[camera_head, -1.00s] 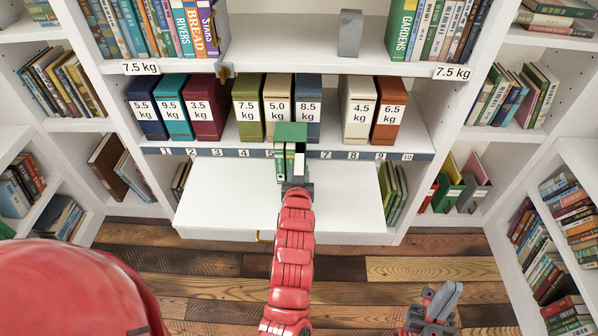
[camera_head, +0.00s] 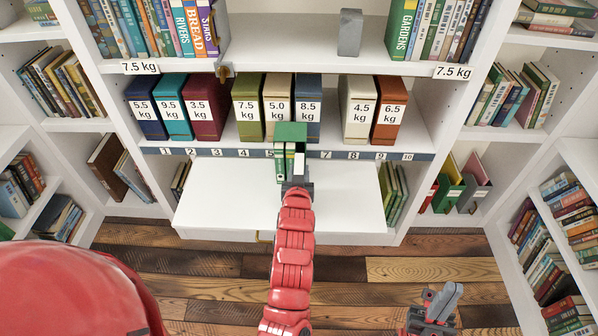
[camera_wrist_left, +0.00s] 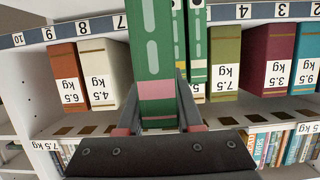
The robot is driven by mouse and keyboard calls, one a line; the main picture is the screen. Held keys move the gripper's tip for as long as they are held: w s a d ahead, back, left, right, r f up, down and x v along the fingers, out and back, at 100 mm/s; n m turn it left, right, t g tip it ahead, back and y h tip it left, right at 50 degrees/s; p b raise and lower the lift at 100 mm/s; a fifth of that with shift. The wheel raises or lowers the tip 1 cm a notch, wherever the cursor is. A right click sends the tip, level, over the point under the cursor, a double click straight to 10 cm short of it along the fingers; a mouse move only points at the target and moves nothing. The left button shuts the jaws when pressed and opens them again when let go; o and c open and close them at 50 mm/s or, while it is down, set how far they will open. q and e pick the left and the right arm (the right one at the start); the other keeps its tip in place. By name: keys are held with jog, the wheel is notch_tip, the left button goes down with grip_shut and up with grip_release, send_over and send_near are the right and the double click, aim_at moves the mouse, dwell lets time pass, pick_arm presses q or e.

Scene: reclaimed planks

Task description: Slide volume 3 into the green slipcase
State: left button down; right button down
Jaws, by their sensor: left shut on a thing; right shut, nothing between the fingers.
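The green slipcase (camera_head: 291,131) stands on the pull-out white board in front of the numbered shelf edge. Two slim green volumes (camera_head: 280,166) are at its left side; they also show in the left wrist view (camera_wrist_left: 197,45). My left gripper (camera_head: 298,184) is shut on a green book with a pink band (camera_wrist_left: 152,60), beside those volumes on their right in the head view. I cannot tell how far it is inside the slipcase, and its number is not readable. My right gripper (camera_head: 446,297) is shut and empty, low at the right over the floor.
A row of weight-labelled binders, including a blue 8.5 kg one (camera_head: 307,105), stands on the shelf behind the slipcase. The white board (camera_head: 225,195) is bare on both sides of it. A grey block (camera_head: 350,33) stands on the upper shelf.

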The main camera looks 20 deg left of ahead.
aim_at(300, 160)
pick_arm(q)
jog(key=shift+w+a+b, duration=0.25)
jog(key=shift+w+b, duration=0.2)
jog(key=shift+w, duration=0.4)
jog(key=shift+s+d, duration=0.1)
jog(key=shift+s, duration=0.1)
jog(key=shift+s+d+r, duration=0.1)
jog(key=shift+s, duration=0.25)
jog(key=shift+b, duration=0.3)
dwell(1.6)
jog(key=shift+w+a+b, duration=0.25)
jog(key=shift+w+b, duration=0.2)
jog(key=shift+w, duration=0.4)
jog(key=shift+w+a+b, duration=0.25)
jog(key=shift+w+b, duration=0.2)
jog(key=shift+w, duration=0.55)
jog(key=shift+c, duration=2.4)
grip_release()
